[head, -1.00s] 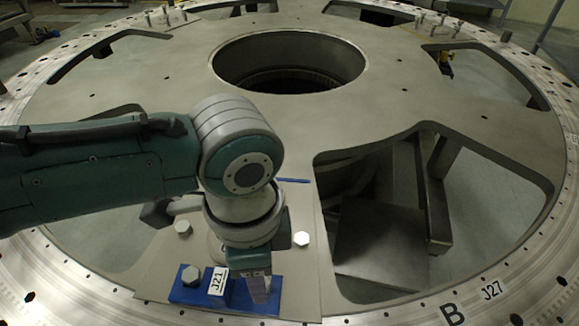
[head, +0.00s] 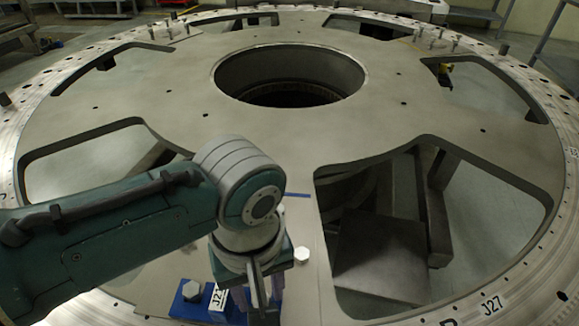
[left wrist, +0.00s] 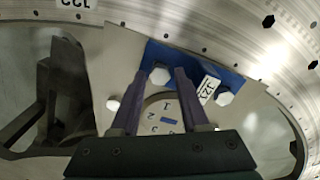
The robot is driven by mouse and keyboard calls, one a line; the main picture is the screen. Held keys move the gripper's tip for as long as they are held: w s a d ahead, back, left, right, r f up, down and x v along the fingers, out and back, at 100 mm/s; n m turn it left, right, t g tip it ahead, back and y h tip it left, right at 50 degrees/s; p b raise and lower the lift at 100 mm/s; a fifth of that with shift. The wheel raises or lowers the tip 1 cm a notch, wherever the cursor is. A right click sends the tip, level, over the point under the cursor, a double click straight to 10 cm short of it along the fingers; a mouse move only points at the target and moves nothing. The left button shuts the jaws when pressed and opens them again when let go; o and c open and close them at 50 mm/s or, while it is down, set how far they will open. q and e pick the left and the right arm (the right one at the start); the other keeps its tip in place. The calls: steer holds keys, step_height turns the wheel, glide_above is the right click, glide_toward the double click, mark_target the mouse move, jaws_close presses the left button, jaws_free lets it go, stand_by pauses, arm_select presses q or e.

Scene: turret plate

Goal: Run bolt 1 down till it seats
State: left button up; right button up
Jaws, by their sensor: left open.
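The blue block (left wrist: 203,63) with the J21 tag (left wrist: 208,88) lies on the grey plate. One hex bolt head (left wrist: 160,75) on the block lies between my left gripper's fingers in the left wrist view; which number it bears is not certain. The marked disc (left wrist: 162,113) shows a 1 on the side towards this bolt. My left gripper (left wrist: 160,71) is open, one finger to each side of the bolt, with no visible grip. In the head view, the left gripper (head: 264,300) hides this bolt. A second bolt (head: 191,290) stands at the block's left end. My right gripper is not in view.
A blue strip (head: 296,196) lies behind. A large opening (head: 380,260) in the turret plate (head: 150,80) is at the right.

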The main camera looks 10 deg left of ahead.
arm_select(q)
steer(key=n, duration=0.1)
steer(key=n+p, duration=0.1)
steer(key=n, duration=0.1)
steer(key=shift+s+d+r, duration=0.15)
steer(key=shift+r, duration=0.2)
steer(key=n, duration=0.2)
steer(key=n+p, duration=0.1)
steer(key=n, duration=0.1)
steer(key=shift+f+n, duration=0.2)
steer(key=shift+n, duration=0.2)
steer(key=n, duration=0.4)
steer(key=shift+f, duration=0.1)
steer(key=n, duration=0.3)
steer(key=shift+f+n+p, duration=0.1)
steer(key=shift+n+p, duration=0.2)
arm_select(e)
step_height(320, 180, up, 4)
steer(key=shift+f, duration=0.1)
